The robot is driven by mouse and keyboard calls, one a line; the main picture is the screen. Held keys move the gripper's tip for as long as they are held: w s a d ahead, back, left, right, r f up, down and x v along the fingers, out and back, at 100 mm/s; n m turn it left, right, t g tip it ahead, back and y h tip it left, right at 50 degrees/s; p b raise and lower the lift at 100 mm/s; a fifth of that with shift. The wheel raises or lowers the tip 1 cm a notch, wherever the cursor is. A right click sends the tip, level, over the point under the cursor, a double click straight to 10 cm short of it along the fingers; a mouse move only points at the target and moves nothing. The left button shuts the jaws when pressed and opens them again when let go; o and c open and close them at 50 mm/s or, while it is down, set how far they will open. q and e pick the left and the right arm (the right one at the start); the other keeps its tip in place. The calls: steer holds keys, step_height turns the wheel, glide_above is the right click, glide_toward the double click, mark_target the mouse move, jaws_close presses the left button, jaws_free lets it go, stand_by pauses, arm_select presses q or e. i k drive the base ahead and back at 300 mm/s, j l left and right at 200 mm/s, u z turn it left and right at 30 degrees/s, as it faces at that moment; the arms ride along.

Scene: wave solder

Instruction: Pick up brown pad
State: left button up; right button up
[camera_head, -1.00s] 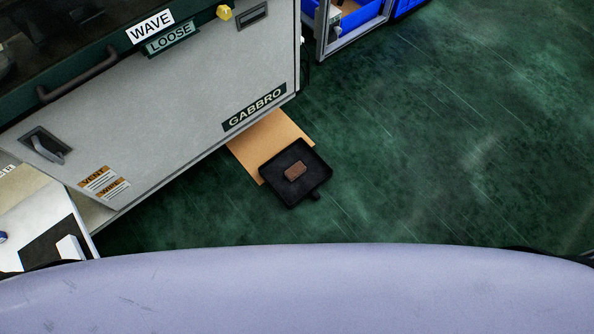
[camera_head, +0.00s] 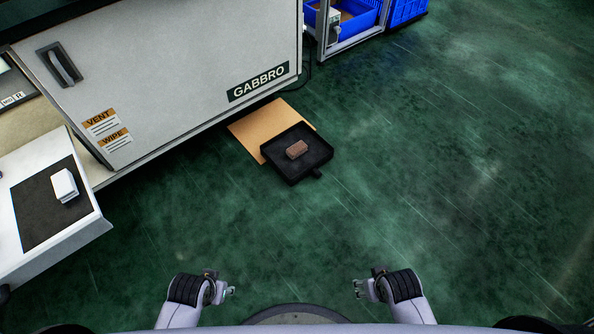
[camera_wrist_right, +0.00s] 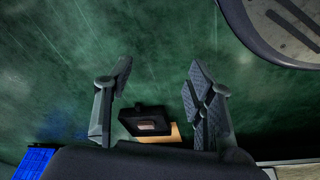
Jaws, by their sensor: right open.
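The brown pad (camera_head: 297,149) lies in a shallow black tray (camera_head: 318,160) on the floor, in front of the grey machine. The pad also shows small in the right wrist view (camera_wrist_right: 147,126), inside the black tray (camera_wrist_right: 160,112), seen between the fingers and well beyond them. My right gripper (camera_head: 357,289) is at the lower middle of the head view, far from the pad. In the right wrist view its two fingers (camera_wrist_right: 158,95) are spread apart with nothing between them. My left gripper (camera_head: 231,292) is at the lower left of centre; its fingers are too small to read.
A tan sheet (camera_head: 252,131) lies partly under the tray. The grey machine (camera_head: 200,70) stands at the upper left. A white table (camera_head: 92,222) with a dark mat and a white block is at left. Blue crates (camera_head: 405,12) stand at the top. Green floor is clear on the right.

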mark_target(297, 150)
steer(key=i+j, duration=0.15)
steer(key=i, duration=0.3)
steer(key=i+j, duration=0.15)
steer(key=i, duration=0.3)
steer(key=i+j, duration=0.15)
steer(key=i, duration=0.3)
steer(key=i+j, duration=0.1)
steer(key=i, duration=0.35)
